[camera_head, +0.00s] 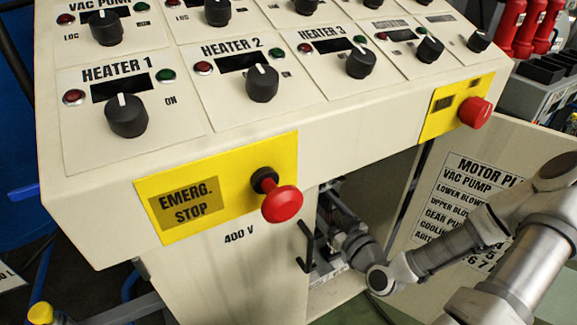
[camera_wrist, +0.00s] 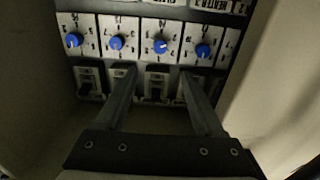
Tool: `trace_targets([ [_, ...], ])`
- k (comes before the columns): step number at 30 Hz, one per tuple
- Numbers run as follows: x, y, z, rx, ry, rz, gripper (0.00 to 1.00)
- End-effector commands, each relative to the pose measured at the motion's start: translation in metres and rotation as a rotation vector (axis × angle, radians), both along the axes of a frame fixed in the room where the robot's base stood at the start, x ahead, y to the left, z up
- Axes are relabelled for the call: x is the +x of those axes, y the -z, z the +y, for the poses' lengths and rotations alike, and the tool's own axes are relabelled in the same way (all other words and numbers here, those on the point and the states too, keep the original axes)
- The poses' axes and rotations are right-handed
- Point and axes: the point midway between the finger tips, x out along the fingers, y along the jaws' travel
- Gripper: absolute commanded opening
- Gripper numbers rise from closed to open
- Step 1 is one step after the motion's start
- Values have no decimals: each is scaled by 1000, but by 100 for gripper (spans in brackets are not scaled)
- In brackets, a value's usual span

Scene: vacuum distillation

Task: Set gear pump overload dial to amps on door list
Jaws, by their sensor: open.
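In the wrist view, a row of white overload units bears blue dials: one at far left (camera_wrist: 73,40), then a second (camera_wrist: 117,42), a third (camera_wrist: 160,46) and a fourth (camera_wrist: 203,50). Their names and scale figures are too small to read, so I cannot tell which is the gear pump's. My gripper (camera_wrist: 157,76) is open and empty, its fingertips just below the second to fourth dials. In the head view, the list (camera_head: 463,205) on the open door shows a gear pump line; my arm hides its amps.
Dark switches sit below the dials, behind my fingers. Cabinet walls lie close on both sides. In the head view, my arm reaches into the cabinet below the control panel (camera_head: 225,130). Red emergency stops (camera_head: 282,203) (camera_head: 475,112) stick out above the opening.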

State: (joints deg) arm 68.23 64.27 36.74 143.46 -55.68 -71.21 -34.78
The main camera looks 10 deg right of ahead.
Motion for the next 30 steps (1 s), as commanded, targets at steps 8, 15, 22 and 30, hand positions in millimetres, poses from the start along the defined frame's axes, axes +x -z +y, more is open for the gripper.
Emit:
trace_targets([
  [8,55,1,19,1,-3,-3,70],
  [15,104,1,35,2,-1,-3,70],
  [22,139,1,46,3,0,-1,70],
  [30,152,0,50,1,0,-1,70],
])
